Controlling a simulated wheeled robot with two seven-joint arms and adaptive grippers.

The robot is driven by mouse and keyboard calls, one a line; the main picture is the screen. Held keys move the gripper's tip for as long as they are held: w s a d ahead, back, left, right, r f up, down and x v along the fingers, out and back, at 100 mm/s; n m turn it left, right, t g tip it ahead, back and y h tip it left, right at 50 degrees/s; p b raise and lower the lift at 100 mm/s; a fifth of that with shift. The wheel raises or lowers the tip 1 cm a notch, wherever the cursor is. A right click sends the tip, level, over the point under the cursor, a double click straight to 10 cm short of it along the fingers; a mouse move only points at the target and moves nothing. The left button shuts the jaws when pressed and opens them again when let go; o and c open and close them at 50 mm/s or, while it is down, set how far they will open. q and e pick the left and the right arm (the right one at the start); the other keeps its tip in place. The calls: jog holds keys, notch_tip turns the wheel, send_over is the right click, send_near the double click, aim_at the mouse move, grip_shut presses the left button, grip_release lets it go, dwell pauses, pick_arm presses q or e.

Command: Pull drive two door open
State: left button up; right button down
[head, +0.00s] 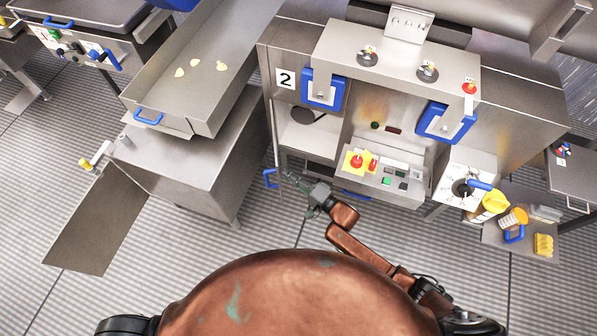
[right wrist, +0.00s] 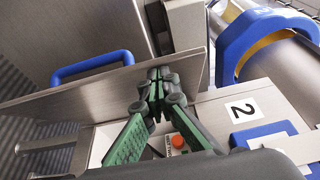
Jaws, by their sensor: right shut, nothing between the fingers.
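The drive two door (head: 275,125) is a thin metal panel seen nearly edge-on at the left side of the cabinet marked 2. It stands swung out from the cabinet, and the compartment beside it shows. Its blue handle (head: 271,178) is at the lower near end. My right gripper (head: 289,176) is just right of the handle, on the door's inner side. In the right wrist view, my green and black fingers (right wrist: 160,78) are together and empty against or very near the panel (right wrist: 100,98). The blue handle (right wrist: 92,67) is on its other side. Contact is unclear. My left gripper is out of view.
A metal trough (head: 190,75) on a cabinet stands left of the door, with a floor gap between. A tray (head: 520,240) with yellow items stands at right.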

jog(key=shift+m+t+h, duration=0.3)
jog(key=shift+t, duration=0.1)
jog(key=a, duration=0.2)
jog(key=s+a, duration=0.1)
jog(key=a, duration=0.2)
jog(key=shift+a+f, duration=0.1)
jog(key=shift+a, duration=0.05)
